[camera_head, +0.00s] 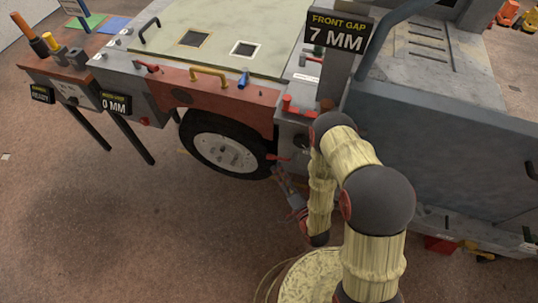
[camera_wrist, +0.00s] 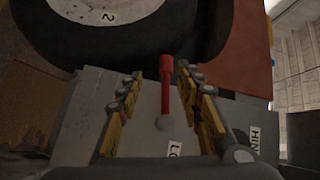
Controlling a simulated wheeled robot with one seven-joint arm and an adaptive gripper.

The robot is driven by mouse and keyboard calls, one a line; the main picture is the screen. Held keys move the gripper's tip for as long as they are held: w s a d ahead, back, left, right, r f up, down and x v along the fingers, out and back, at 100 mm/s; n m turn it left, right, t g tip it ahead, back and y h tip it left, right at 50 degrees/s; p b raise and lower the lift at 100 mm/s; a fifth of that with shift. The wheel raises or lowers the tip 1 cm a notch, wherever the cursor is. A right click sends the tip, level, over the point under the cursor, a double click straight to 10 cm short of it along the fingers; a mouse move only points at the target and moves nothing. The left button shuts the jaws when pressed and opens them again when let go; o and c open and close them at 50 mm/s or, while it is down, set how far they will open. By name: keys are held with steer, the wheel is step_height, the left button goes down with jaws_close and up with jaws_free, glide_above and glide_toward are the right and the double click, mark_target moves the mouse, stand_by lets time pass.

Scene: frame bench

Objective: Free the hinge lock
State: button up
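A red lever (camera_wrist: 165,75) with a grey round base sits on a grey panel (camera_wrist: 90,115) in the wrist view. A label beginning "LO" (camera_wrist: 174,149) is beside it, and one beginning "HIN" (camera_wrist: 255,137) is to the right. My gripper (camera_wrist: 162,92) is open, with a yellow-padded finger on either side of the lever. A gap shows between the lever and each finger, so it is not gripped. In the head view a red lever (camera_head: 278,157) shows beside the wheel, just above my gripper (camera_head: 279,172).
The wheel (camera_head: 222,147) stands close left of my gripper, under a red side panel (camera_head: 225,95). A sign (camera_head: 338,33) reads "FRONT GAP 7 MM"; another (camera_head: 115,104) reads "0 MM". A large grey panel (camera_head: 450,150) is right of my arm. Floor (camera_head: 130,220) is clear at left.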

mark_target(272, 156)
steer(key=shift+m, duration=0.4)
steer(key=shift+r+b+x, duration=0.2)
steer(key=shift+b+x, duration=0.1)
steer(key=shift+x, duration=1)
steer(key=shift+r+b+x, duration=0.15)
steer(key=shift+b+x, duration=0.15)
steer(key=shift+x, duration=1)
steer(key=shift+r+b+x, duration=0.2)
steer(key=shift+b+x, duration=0.1)
steer(key=shift+x, duration=1.05)
steer(key=shift+d, duration=0.15)
steer(key=shift+c, duration=0.8)
steer(key=c, duration=0.8)
